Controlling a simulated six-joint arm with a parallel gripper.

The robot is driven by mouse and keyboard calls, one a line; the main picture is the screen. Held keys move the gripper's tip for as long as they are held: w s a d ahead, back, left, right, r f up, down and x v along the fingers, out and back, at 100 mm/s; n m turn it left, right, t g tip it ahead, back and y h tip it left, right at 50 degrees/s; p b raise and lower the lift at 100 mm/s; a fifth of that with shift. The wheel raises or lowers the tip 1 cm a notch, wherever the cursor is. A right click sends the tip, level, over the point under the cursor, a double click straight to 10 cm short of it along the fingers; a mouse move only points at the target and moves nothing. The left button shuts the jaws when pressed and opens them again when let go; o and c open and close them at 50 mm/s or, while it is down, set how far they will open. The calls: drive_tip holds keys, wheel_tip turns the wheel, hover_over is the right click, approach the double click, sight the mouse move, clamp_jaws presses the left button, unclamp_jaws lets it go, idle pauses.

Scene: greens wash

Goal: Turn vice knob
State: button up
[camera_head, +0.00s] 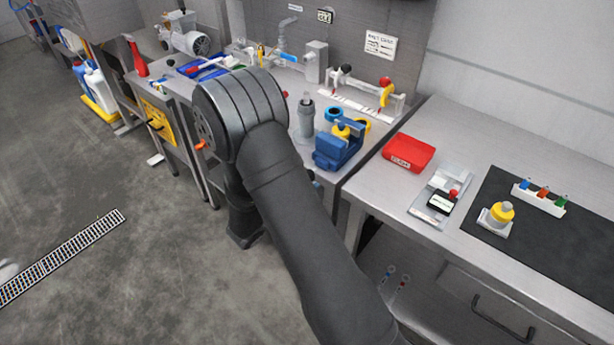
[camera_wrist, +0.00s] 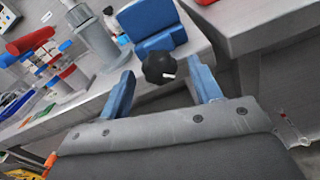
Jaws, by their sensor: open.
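The blue vice (camera_head: 338,146) stands at the front edge of the steel bench, just right of my arm in the head view. It also shows at the top of the wrist view (camera_wrist: 152,28). Its dark round knob (camera_wrist: 159,67) has a small white mark and faces my gripper. My gripper (camera_wrist: 162,70) is open, with one blue finger on each side of the knob in the picture. Gaps show between the knob and both fingers. How deep the knob sits between them I cannot tell. In the head view my arm hides most of the gripper.
A red box (camera_head: 408,153) sits on the bench right of the vice. A grey bottle-like cylinder (camera_head: 306,117) stands left of the vice. A yellow-capped item (camera_head: 497,216) rests on a dark mat (camera_head: 560,240). Floor in front of the benches is clear.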

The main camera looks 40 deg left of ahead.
drive_tip(key=shift+w, duration=1.35)
drive_tip(key=shift+c, duration=0.2)
drive_tip(key=c, duration=1)
drive_tip(key=shift+o, duration=0.3)
drive_tip(key=shift+m, duration=0.3)
drive_tip(key=m, duration=2.1)
